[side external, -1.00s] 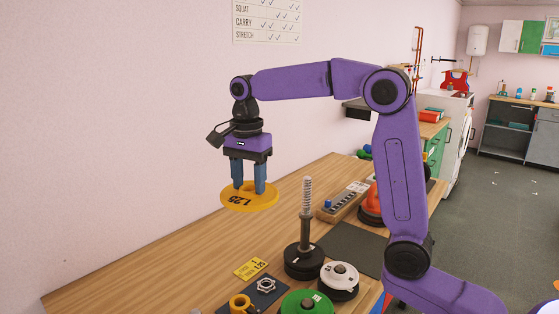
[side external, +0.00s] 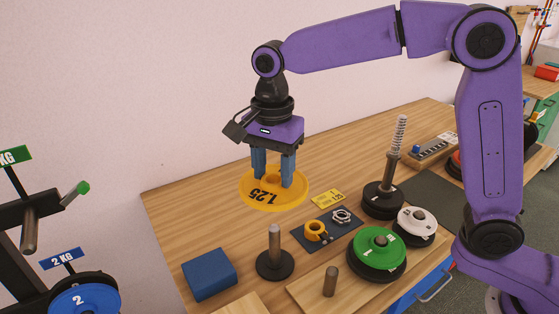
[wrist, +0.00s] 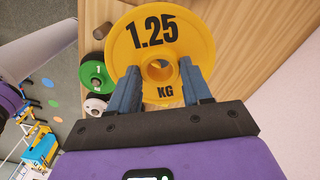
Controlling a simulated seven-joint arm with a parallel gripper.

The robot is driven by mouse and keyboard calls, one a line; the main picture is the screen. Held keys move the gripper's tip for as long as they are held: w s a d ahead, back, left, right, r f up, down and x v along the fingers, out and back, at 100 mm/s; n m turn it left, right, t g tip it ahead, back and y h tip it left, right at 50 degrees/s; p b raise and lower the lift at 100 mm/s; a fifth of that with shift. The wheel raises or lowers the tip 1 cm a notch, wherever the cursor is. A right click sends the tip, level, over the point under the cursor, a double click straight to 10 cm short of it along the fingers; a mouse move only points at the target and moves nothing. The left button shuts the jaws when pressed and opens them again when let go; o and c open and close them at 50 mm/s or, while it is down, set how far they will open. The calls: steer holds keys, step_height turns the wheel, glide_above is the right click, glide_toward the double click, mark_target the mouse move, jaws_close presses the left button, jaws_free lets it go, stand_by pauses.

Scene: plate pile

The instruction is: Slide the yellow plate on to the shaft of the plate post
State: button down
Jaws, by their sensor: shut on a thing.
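My gripper (side external: 273,182) is shut on the raised hub of the yellow plate (side external: 252,193), marked 1.25. It holds the plate roughly flat above the table. In the wrist view the plate (wrist: 195,35) shows its open centre hole between the two blue fingers (wrist: 160,80). A short upright post (side external: 275,240) on a round dark base stands nearer the camera, below the plate in the picture. A taller post (side external: 394,155) with a spring around its upper shaft and a heavy black base stands to the right. Both shafts are apart from the plate; which one is the plate post is unclear.
A green plate (side external: 376,243) on a dark one, a white plate (side external: 416,222) and a peg (side external: 330,281) are at front right. A mat (side external: 326,238) holds a yellow collar and a nut. A blue block (side external: 209,274) and a rack with a blue plate (side external: 85,299) lie left.

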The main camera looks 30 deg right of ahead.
stand_by(0.3)
glide_above(274, 226)
steer(key=shift+f, duration=3.4)
steer(key=shift+f, duration=0.2)
steer(key=shift+f, duration=1.05)
steer(key=shift+f, duration=0.35)
steer(key=shift+f, duration=0.35)
steer(key=shift+f, duration=0.45)
steer(key=shift+f, duration=0.35)
steer(key=shift+f, duration=0.35)
